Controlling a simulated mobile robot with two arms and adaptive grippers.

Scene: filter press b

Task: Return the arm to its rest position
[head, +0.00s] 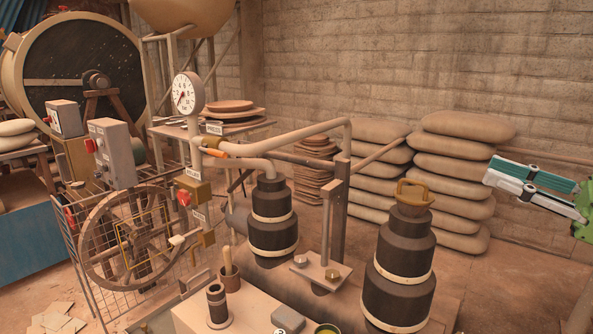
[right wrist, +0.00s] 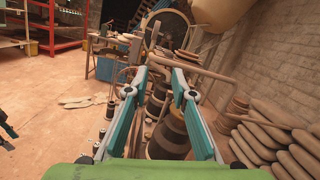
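My right gripper (head: 489,174) reaches in from the right edge of the head view, with teal and white fingers. It is in the air in front of the stacked sacks' right side, apart from everything. In the right wrist view its two fingers (right wrist: 161,74) stand apart with nothing held between them, so it is open. My left gripper does not show in the head view. A dark and green part at the left edge of the right wrist view is too cut off to tell.
Black ringed cylinders (head: 398,280) stand at front right, one topped by a yellow handle (head: 414,193). A pressure gauge (head: 186,92), pipes and a spoked handwheel (head: 137,235) are left. Stacked sacks (head: 462,165) line the brick wall. Open floor shows at right.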

